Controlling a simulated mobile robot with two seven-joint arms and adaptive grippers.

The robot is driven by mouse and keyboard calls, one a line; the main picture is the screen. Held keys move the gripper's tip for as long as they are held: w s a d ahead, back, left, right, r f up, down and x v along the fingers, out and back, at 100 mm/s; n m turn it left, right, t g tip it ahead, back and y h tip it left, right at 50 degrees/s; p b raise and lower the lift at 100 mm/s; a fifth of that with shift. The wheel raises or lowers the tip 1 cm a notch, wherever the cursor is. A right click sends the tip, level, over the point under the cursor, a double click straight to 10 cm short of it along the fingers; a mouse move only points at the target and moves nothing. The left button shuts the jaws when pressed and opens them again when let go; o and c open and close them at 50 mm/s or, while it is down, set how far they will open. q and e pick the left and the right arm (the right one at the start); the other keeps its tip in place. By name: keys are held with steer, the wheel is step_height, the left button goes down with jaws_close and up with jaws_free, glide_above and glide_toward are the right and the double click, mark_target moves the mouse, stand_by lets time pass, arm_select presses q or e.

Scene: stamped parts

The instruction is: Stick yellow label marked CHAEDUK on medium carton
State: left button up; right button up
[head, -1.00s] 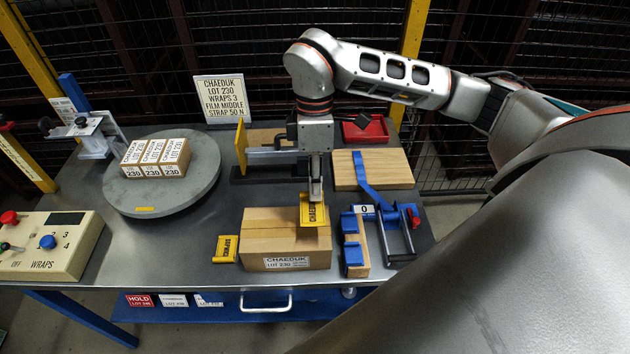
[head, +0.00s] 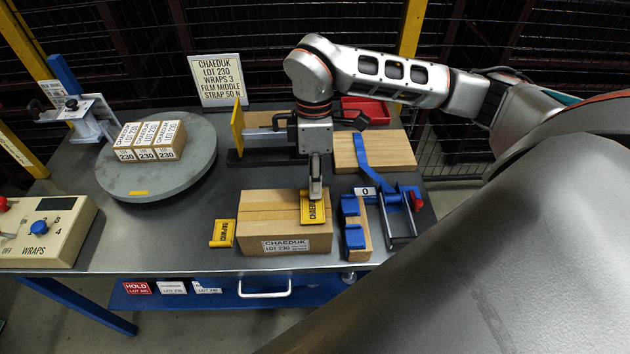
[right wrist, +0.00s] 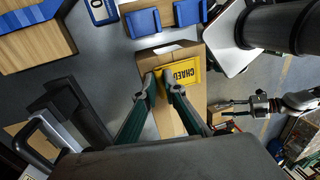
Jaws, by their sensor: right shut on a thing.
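The medium carton (head: 268,226) is brown, with a white CHAEDUK LOT 230 label on its front, and sits at the table's front middle. My right gripper (head: 315,196) points down over the carton's right part, shut on the yellow label (head: 311,212) marked CHAEDUK. The yellow label lies at the right of the carton's top; whether it touches the cardboard is hard to tell. In the right wrist view the fingers (right wrist: 160,82) are at the yellow label's (right wrist: 184,73) edge, over the carton (right wrist: 158,60).
A second yellow tag (head: 222,233) lies left of the carton. A blue strapping tool (head: 395,205) and blue-clamped block (head: 355,235) stand close on the right. A round turntable (head: 150,185) holds small cartons (head: 150,140). A control box (head: 45,232) is far left.

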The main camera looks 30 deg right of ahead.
steer(key=shift+f, duration=0.5)
stand_by(0.7)
steer(key=o, duration=0.7)
steer(key=r, duration=0.4)
steer(key=w+r, duration=0.1)
steer(key=r, duration=0.3)
steer(key=w+d+r, duration=0.1)
steer(key=r, duration=0.3)
steer(key=shift+d, duration=0.1)
steer(key=shift+f, duration=0.1)
